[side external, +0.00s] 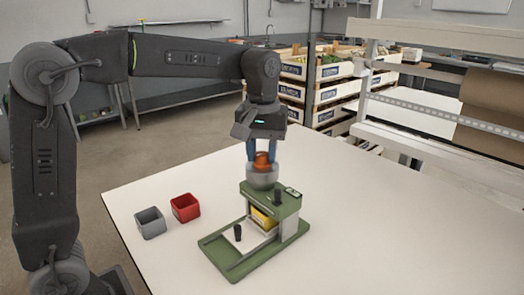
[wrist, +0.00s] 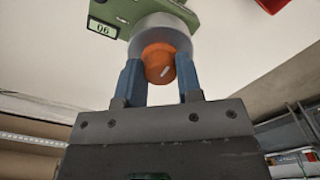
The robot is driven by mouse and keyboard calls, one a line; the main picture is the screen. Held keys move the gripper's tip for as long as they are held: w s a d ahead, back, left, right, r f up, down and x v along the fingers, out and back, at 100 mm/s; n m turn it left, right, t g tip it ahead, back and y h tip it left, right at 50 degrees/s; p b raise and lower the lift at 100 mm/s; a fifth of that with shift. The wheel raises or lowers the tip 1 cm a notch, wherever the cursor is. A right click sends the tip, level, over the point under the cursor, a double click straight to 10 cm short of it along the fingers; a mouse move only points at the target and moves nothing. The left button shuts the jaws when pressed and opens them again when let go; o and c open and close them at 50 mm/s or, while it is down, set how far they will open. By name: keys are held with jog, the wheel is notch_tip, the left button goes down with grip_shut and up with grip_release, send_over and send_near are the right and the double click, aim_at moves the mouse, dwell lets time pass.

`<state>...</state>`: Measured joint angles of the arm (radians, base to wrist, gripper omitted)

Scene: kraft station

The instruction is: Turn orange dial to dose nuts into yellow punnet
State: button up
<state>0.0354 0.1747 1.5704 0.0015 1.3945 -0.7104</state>
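The orange dial (side external: 262,161) sits on top of the grey round hopper (side external: 262,179) of a green dispenser (side external: 250,195). In the wrist view the orange dial (wrist: 159,64) has a white mark, and a small display on the dispenser (wrist: 124,10) seems to read 90 or 06. The yellow punnet (side external: 261,218) is inside the dispenser under its top, mostly hidden; its contents cannot be seen. My gripper (side external: 262,157) points down over the dial, with one blue finger on each side. In the wrist view my gripper (wrist: 160,75) has its fingers apart around the dial, with no clear contact visible.
A grey punnet (side external: 150,223) and a red punnet (side external: 185,207) stand left of the dispenser on the white table (side external: 340,200). The table's right side is clear. Crates of produce (side external: 320,85) and a shelf frame with brown paper (side external: 490,110) stand behind.

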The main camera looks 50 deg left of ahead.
jog(key=c, duration=0.4)
jog(key=shift+m, duration=0.4)
jog(key=m, duration=0.7)
jog(key=shift+a, duration=0.1)
jog(key=m, duration=0.9)
jog(key=shift+a+m, duration=0.1)
jog(key=shift+m, duration=0.3)
